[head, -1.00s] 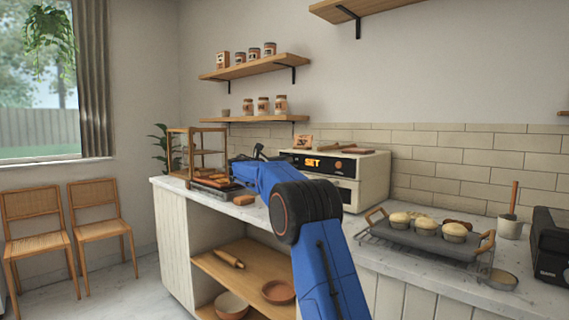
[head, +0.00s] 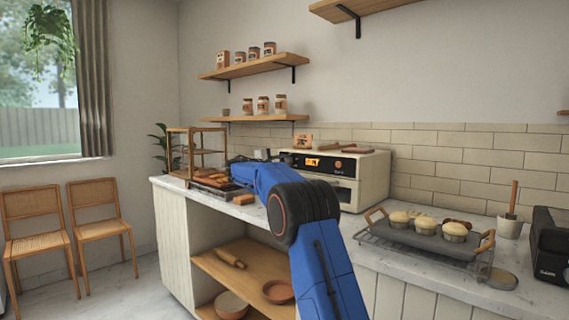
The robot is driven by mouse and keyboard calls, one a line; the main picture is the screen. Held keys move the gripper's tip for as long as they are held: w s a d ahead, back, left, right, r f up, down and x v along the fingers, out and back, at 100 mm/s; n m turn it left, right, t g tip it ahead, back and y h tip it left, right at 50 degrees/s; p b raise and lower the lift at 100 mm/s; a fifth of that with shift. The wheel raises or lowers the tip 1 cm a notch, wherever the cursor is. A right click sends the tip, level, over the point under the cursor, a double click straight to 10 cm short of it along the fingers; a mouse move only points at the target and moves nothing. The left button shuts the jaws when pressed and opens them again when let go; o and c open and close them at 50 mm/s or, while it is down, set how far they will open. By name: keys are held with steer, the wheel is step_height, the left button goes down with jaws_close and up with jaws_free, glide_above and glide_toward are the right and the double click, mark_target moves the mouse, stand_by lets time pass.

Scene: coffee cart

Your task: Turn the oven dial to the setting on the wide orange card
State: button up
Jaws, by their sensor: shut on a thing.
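The cream oven (head: 374,183) stands on the counter, with a dark front panel and orange lit letters (head: 326,162) too blurred to read surely. An orange card (head: 303,142) stands on the oven's top at the left; its marking is too small to read. My gripper (head: 284,157) is at the left end of the oven's front panel, small and partly hidden by my blue arm. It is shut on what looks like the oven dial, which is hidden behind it. A small round mark (head: 338,163) shows right of the letters.
A tray of pastries (head: 215,181) and a wooden rack (head: 197,134) stand left of the oven. A muffin tin (head: 425,240) on a wire rack sits at the front right. A cup (head: 509,227) and a dark machine (head: 552,245) stand further right.

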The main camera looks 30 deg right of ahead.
steer(key=m, duration=0.4)
steer(key=shift+f, duration=0.15)
steer(key=m, duration=0.3)
steer(key=shift+m, duration=0.3)
steer(key=m, duration=0.6)
steer(key=shift+w+m+g, duration=0.1)
steer(key=shift+m+g, duration=0.2)
steer(key=m, duration=0.5)
steer(key=shift+a, duration=0.1)
steer(key=shift+w+m, duration=0.1)
steer(key=shift+m, duration=2.3)
steer(key=o, duration=1)
steer(key=shift+o, duration=0.2)
